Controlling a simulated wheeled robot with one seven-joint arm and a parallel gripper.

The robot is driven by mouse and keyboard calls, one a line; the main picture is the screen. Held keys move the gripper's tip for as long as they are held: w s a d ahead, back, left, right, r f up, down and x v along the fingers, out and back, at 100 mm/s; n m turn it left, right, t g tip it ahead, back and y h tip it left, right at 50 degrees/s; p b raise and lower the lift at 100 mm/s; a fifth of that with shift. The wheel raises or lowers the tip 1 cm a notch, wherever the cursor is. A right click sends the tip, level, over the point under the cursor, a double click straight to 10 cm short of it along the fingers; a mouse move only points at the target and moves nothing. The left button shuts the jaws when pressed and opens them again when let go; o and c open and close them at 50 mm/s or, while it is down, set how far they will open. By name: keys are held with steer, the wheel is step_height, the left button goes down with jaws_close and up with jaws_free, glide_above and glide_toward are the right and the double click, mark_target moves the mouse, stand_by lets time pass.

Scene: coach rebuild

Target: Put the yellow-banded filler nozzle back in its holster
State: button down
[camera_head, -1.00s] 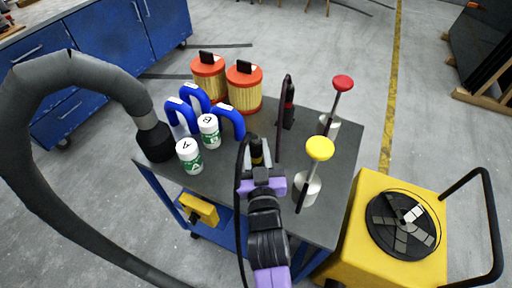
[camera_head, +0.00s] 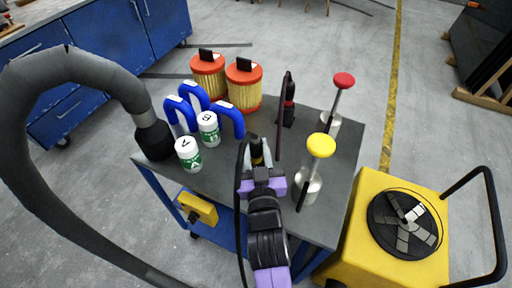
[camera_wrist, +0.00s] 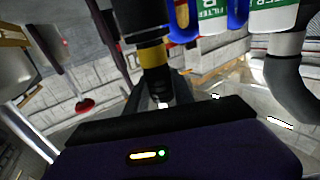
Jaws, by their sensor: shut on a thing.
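My gripper (camera_head: 260,172) is over the front half of the grey cart top. It is shut on the yellow-banded filler nozzle (camera_head: 257,153), a dark, upright body with a yellow ring. In the wrist view the nozzle (camera_wrist: 152,55) stands between the fingers, its dark upper part above the band and a pale tip below. A red-banded nozzle (camera_head: 290,90) stands upright in a black holder (camera_head: 286,117) behind and right of my gripper, beside a thin dark post (camera_head: 281,125). I cannot make out an empty holster; my arm covers part of the cart.
White canisters (camera_head: 189,156), blue handles (camera_head: 232,119) and orange-capped filters (camera_head: 245,88) crowd the left and back. A yellow-knobbed pump can (camera_head: 308,188) and a red-knobbed one (camera_head: 330,123) stand right. A thick grey hose (camera_head: 75,75) arches left; a yellow machine (camera_head: 350,245) stands right.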

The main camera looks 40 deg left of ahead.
steer(key=shift+f, duration=0.35)
steer(key=c, duration=1)
jaws_free()
steer(key=shift+o, duration=0.3)
steer(key=o, duration=0.3)
steer(key=shift+o, duration=0.2)
steer(key=v, duration=0.8)
